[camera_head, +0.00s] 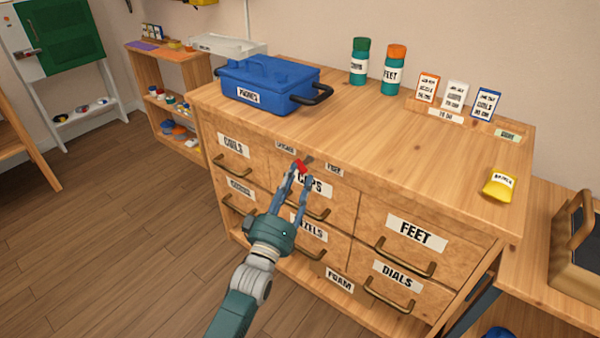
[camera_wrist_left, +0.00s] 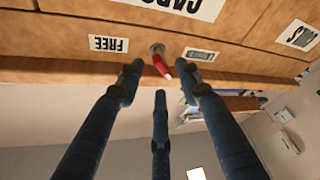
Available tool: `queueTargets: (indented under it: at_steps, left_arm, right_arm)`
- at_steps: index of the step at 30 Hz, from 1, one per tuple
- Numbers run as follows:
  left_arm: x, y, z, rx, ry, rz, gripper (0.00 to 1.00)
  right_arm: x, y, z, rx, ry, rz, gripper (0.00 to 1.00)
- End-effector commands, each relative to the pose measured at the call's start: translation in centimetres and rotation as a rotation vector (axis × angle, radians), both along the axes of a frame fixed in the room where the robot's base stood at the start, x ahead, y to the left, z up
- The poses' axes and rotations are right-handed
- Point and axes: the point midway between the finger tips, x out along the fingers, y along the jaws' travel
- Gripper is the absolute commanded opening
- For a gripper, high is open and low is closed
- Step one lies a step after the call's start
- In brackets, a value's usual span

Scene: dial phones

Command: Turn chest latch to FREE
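The chest latch is a small red lever (camera_head: 301,167) on a round metal pivot, on the chest's front strip above the CAPS drawer. A FREE label (camera_head: 333,168) is right of it, and another small label (camera_head: 285,147), too small to read surely, is left. In the left wrist view, upside down, the lever (camera_wrist_left: 163,66) leans slightly toward the other label (camera_wrist_left: 200,54), away from FREE (camera_wrist_left: 108,44). My left gripper (camera_head: 299,172) has its fingers spread around the lever's end; it also shows in the wrist view (camera_wrist_left: 160,82). Contact is not clear. My right gripper is out of view.
The wooden chest (camera_head: 440,165) carries a blue PHONES case (camera_head: 268,80), two jars (camera_head: 376,67), cards (camera_head: 455,95) and a yellow item (camera_head: 497,187). Drawer handles (camera_head: 390,246) stick out below the latch. The floor (camera_head: 90,230) left of the chest is clear.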

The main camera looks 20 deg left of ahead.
Motion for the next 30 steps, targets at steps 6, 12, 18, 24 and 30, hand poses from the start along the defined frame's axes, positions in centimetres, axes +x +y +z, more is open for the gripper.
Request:
queueTargets:
  at_steps: [6, 12, 18, 24, 30]
  left_arm:
    - [2.7, -0.2, 0.7, 0.001, 0.000, 0.000, 0.35]
    - [3.3, -0.2, 0.9, 0.001, 0.001, 0.000, 0.35]
    - [3.2, -0.2, 0.9, 0.001, 0.001, 0.000, 0.31]
    - [3.2, -0.2, 0.8, 0.001, 0.001, 0.000, 0.00]
    - [3.2, -0.2, 0.8, 0.008, -0.001, 0.000, 0.00]
  right_arm:
    - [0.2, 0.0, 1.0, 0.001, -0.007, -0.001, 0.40]
    - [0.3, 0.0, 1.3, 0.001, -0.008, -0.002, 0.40]
    - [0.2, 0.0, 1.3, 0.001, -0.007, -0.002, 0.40]
    - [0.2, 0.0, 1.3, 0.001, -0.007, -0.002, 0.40]
    - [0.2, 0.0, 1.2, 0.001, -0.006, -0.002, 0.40]
